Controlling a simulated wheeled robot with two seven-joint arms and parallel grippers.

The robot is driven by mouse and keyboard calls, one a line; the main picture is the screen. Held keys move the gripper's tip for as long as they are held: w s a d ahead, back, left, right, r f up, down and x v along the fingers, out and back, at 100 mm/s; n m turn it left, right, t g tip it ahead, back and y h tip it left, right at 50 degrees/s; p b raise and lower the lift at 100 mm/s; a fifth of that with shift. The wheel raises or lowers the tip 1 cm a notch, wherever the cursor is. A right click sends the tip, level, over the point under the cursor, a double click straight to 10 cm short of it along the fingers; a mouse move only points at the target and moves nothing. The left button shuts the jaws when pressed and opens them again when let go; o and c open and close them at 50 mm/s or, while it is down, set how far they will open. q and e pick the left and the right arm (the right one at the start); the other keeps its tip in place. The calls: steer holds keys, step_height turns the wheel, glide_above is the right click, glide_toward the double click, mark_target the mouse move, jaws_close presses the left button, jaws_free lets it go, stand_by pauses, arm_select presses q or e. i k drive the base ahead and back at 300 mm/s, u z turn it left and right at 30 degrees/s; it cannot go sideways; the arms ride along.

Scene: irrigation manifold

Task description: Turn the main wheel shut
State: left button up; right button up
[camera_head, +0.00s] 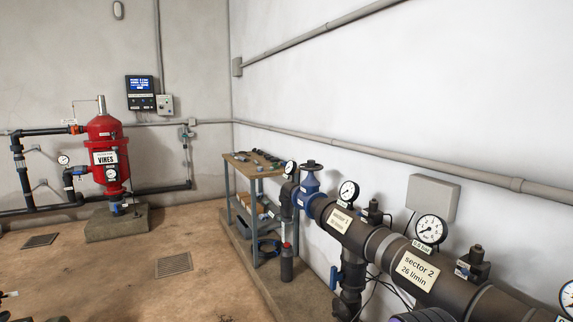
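A dark handwheel (312,165) sits level on top of a blue valve body (309,186), at the far end of the thick dark manifold pipe. It looks small and far off, and its spokes are too small to make out.
The manifold pipe (375,243) runs along the right wall with gauges (431,230) and labels. A workbench (255,166) stands just left of the valve, on a low concrete plinth. A red filter tank (106,150) stands at the back left. The middle floor is clear.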

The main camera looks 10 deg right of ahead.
mark_target(310, 166)
steer(key=u, duration=0.3)
steer(key=i, duration=2.85)
steer(key=z, duration=1.55)
